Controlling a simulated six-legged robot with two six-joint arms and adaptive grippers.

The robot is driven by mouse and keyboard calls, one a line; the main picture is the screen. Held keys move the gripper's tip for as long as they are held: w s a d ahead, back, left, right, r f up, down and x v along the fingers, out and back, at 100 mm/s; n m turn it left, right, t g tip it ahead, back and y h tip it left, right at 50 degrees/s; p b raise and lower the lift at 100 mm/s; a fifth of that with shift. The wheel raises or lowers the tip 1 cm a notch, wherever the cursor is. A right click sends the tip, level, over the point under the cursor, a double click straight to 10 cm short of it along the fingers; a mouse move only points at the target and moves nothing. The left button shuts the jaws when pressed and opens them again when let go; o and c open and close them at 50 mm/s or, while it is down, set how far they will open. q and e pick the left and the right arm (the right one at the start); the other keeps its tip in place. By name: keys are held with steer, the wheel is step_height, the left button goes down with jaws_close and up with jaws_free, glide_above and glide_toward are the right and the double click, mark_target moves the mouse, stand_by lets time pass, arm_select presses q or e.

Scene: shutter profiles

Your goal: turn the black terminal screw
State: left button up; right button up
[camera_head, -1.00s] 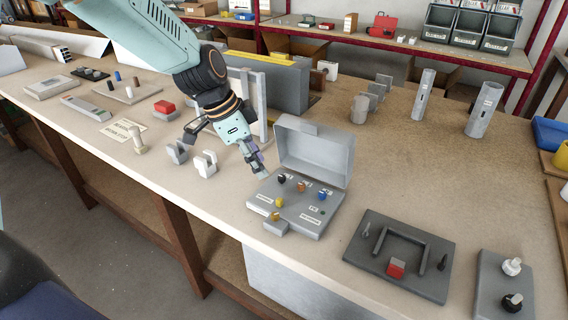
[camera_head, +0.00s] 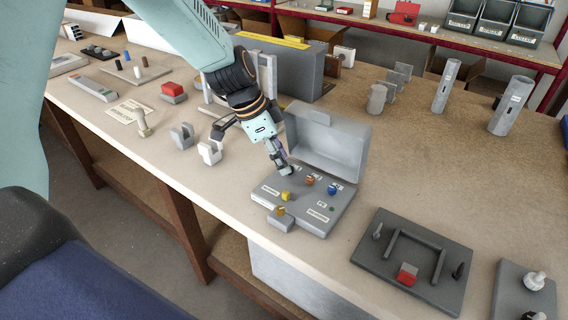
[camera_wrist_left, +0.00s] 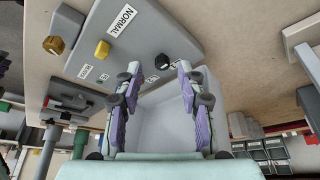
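The grey terminal box (camera_head: 340,210) stands open on the bench, its lid (camera_head: 325,140) tilted up at the back. My left gripper (camera_head: 285,170) points down at the panel's back left. In the left wrist view its fingers (camera_wrist_left: 159,70) are apart with nothing gripped. My right gripper is not in view.
A brass-coloured knob (camera_head: 281,211) sits at the box's front edge. A dark plate with a handle and a red block (camera_head: 407,275) lies to the right. The bench behind the plate is clear.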

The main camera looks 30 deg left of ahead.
arm_select(q)
steer(key=shift+w+d+f, duration=0.3)
steer(key=shift+w+f, duration=0.05)
steer(key=shift+f, duration=0.25)
steer(key=shift+w+d+f, duration=0.25)
steer(key=shift+w+f, duration=0.1)
steer(key=shift+f, duration=0.25)
steer(key=shift+s+a+r, duration=0.25)
steer(key=shift+s, duration=0.2)
steer(key=shift+w+d+f, duration=0.2)
steer(key=shift+w+d, duration=0.05)
steer(key=shift+w, duration=0.15)
steer(key=c, duration=0.4)
steer(key=shift+s+a+r, duration=0.1)
steer(key=shift+s+a, duration=0.05)
jaws_close()
